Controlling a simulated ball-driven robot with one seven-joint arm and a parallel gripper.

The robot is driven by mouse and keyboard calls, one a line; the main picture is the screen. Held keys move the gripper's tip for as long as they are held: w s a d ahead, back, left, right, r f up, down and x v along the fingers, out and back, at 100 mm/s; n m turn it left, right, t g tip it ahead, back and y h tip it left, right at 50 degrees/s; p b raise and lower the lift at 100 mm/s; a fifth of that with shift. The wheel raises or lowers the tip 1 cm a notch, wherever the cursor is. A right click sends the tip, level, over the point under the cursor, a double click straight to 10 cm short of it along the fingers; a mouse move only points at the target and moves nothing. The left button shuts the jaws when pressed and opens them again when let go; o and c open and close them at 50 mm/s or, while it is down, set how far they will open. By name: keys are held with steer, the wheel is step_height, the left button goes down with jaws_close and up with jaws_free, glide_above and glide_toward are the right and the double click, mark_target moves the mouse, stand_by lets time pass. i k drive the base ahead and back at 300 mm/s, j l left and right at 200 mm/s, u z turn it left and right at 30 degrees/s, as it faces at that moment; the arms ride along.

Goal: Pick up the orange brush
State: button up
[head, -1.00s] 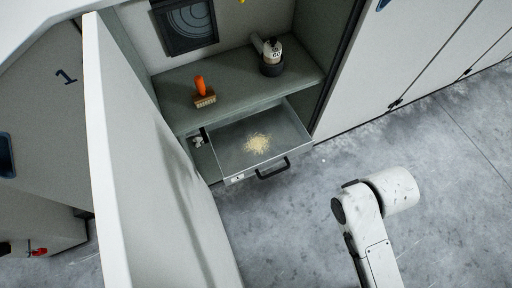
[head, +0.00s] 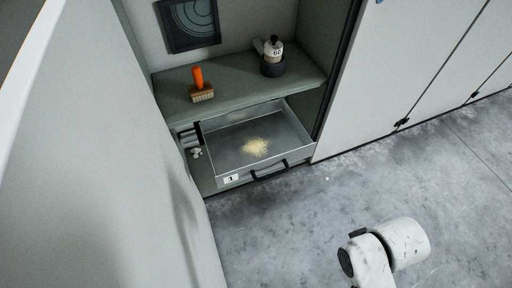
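The orange brush (head: 198,84) stands on a grey shelf (head: 236,88) inside an open cabinet, at the upper left of the head view. Its orange handle points up and its tan bristle block rests on the shelf. Part of my white arm shows at the lower right, over the floor and well apart from the brush. My gripper is not in the picture.
An open drawer (head: 228,165) below the shelf juts out and holds a pale yellow pile (head: 255,146). The open cabinet door (head: 110,170) fills the left side. Bare floor (head: 310,215) lies in front.

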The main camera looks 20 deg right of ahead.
mark_target(202, 91)
steer(key=i+l+u, duration=0.5)
steer(key=i+l, duration=0.2)
steer(key=i, duration=0.05)
